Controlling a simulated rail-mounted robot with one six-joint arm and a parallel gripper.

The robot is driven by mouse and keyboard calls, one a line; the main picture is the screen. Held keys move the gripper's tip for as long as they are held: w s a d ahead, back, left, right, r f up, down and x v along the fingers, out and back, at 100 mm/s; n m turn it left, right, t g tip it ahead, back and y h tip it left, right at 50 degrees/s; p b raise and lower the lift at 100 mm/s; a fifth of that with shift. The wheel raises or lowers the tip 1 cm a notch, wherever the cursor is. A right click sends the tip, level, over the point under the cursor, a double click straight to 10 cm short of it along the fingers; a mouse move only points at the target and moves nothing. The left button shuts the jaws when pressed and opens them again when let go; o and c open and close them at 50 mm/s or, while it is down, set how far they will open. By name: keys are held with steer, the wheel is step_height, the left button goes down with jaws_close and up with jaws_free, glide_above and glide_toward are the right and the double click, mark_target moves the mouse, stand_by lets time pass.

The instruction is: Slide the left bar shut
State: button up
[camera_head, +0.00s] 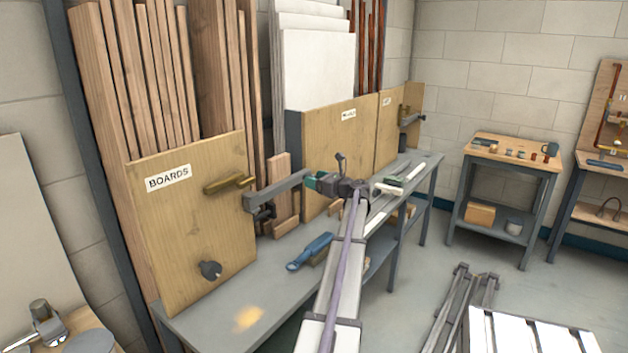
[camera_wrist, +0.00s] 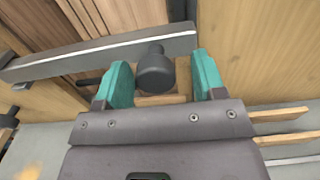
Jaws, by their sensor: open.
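The left bar (camera_head: 275,190) is a flat grey bar. It reaches from the right edge of the BOARDS panel (camera_head: 190,225) across the gap to my gripper (camera_head: 314,181). In the wrist view the bar (camera_wrist: 70,60) has a pale line along it and slants up to the right, and a dark round knob (camera_wrist: 155,70) shows at its right part. My gripper (camera_wrist: 158,78) is open, with one teal finger on each side of the knob. Small gaps show between the fingers and the knob. A brass-coloured bracket (camera_head: 230,183) sits on the BOARDS panel.
Tall boards (camera_head: 155,75) stand behind the panel; white sheets (camera_head: 318,65) stand further right. A blue-handled tool (camera_head: 310,251) lies on the grey bench (camera_head: 210,325) below my arm. Another bar (camera_head: 411,119) is at the far right panel. A side table (camera_head: 510,150) stands beyond.

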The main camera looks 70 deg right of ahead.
steer(key=v, duration=1)
steer(key=shift+d, duration=0.1)
